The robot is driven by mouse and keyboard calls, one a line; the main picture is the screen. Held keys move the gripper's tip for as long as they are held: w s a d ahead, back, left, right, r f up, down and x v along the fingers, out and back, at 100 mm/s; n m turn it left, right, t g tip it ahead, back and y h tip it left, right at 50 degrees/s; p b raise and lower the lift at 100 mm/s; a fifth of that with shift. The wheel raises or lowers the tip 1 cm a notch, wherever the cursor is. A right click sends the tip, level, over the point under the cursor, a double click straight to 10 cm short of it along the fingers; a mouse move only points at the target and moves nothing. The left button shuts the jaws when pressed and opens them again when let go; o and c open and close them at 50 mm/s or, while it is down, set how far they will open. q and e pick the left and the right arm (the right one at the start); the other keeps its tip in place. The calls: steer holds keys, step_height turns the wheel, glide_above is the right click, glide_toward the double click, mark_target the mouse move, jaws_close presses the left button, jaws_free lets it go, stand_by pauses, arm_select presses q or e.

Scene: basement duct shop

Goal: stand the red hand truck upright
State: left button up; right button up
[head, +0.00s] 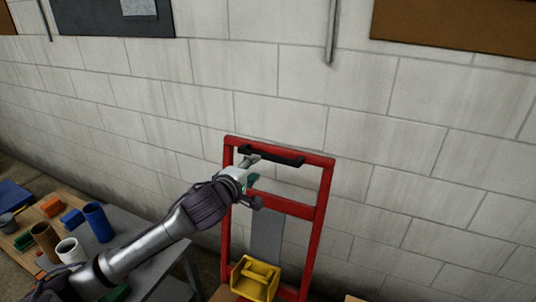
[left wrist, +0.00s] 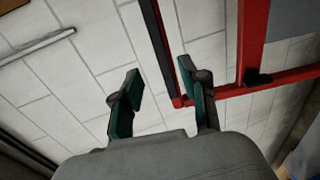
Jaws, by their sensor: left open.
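The red hand truck (head: 319,223) is right of centre in the head view, in front of the block wall, its frame rising to a top crossbar. It looks close to upright; any lean is hard to judge, and its foot is out of view. A black grip bar (head: 272,155) runs along its top. My left gripper (head: 254,169) is open and empty at the bar's left end. In the left wrist view, the black bar (left wrist: 160,42) passes between the open fingers (left wrist: 160,70), nearer the right one; contact cannot be told. The red frame (left wrist: 252,40) shows at right. My right gripper is out of view.
A yellow object (head: 255,279) is at the low part of the truck. A grey table (head: 163,243) at lower left holds several cups and blocks, including a blue cup (head: 98,222). The block wall (head: 430,150) stands close behind the truck.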

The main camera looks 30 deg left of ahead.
mark_target(267, 158)
arm_select(q)
steer(key=p+x, duration=0.2)
steer(key=x, duration=0.8)
steer(key=shift+w+p, duration=0.15)
steer(key=shift+p, duration=0.15)
steer(key=shift+f, duration=0.1)
jaws_close()
